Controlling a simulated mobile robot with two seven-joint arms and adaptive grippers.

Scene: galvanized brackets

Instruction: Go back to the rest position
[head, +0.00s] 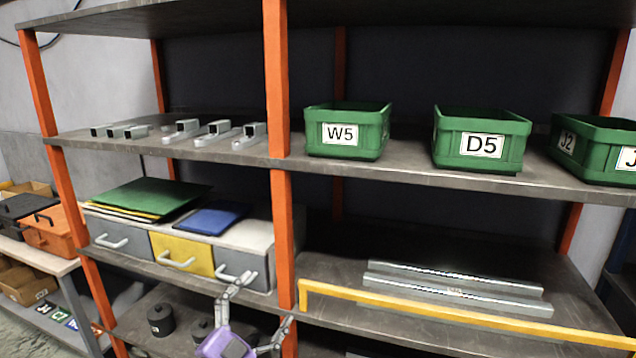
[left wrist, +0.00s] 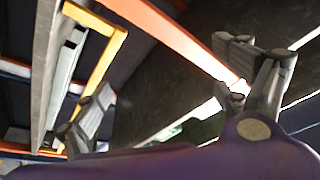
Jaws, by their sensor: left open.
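My left gripper (head: 262,305) is at the bottom of the head view, in front of the shelf unit and just left of the orange middle post (head: 284,240). Its purple body is low and its two grey fingers are spread, with nothing between them. In the left wrist view the open fingers (left wrist: 172,82) stand apart at left and right. Several galvanized brackets (head: 222,130) lie on the upper shelf at the left. Green bins labelled W5 (head: 366,145), D5 (head: 503,130) and J2 (head: 590,135) stand at the right. My right gripper is not in view.
A yellow rail (head: 440,312) edges the lower right shelf (head: 335,268), where metal channels (head: 455,290) lie. Grey and yellow drawers (head: 182,254) stand left, with a green folder (head: 150,197) and blue folder (head: 212,218) on top. Dark round parts (head: 161,320) sit on the shelf below.

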